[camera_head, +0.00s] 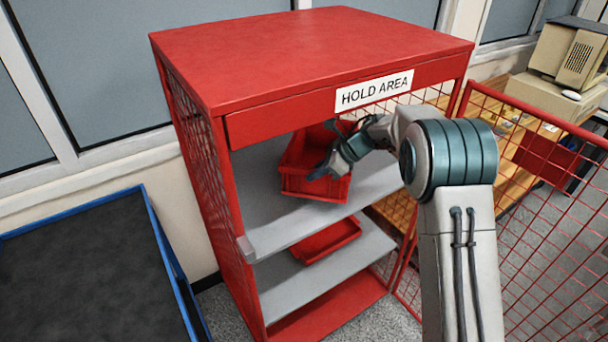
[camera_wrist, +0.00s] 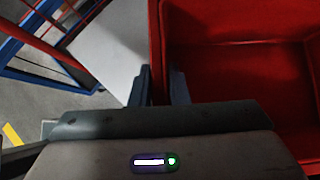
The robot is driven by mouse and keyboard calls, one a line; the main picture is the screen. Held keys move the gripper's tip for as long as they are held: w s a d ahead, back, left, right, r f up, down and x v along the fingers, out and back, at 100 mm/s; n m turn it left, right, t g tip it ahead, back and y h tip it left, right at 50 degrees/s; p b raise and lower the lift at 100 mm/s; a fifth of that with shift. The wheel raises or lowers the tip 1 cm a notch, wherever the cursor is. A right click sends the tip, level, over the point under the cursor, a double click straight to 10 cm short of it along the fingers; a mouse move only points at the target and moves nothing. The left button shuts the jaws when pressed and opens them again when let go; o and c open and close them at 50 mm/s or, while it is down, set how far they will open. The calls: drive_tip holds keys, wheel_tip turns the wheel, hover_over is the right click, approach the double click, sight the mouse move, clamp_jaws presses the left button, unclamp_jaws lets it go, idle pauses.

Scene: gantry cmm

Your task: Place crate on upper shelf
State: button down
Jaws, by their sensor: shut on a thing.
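A red crate (camera_head: 313,172) is at the grey upper shelf (camera_head: 268,224) of the red cabinet marked HOLD AREA. It looks tilted in the head view; I cannot tell whether its base touches the shelf. In the wrist view, the fingers of my gripper (camera_wrist: 160,85) stand on either side of the wall of the crate (camera_wrist: 240,65), whose inside looks empty. The fingertips are partly hidden.
Another red tray (camera_head: 326,240) sits on the lower shelf (camera_head: 300,277). The cabinet's mesh door (camera_head: 530,190) stands open at the right. A blue-edged dark surface (camera_head: 90,275) lies at the left. The upper shelf's front left is bare.

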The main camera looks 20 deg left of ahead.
sight(305, 168)
drive_tip(key=a, duration=0.3)
drive_tip(key=shift+s+a+r+p, duration=0.1)
drive_tip(key=shift+a+p, duration=0.15)
drive_tip(key=shift+p, duration=0.05)
drive_tip(key=shift+f+p, duration=0.5)
drive_tip(key=shift+f, duration=1.35)
drive_tip(key=c, duration=1.4)
unclamp_jaws()
drive_tip(key=shift+s, duration=0.1)
drive_tip(key=b+v, duration=0.2)
drive_tip(key=v, duration=1)
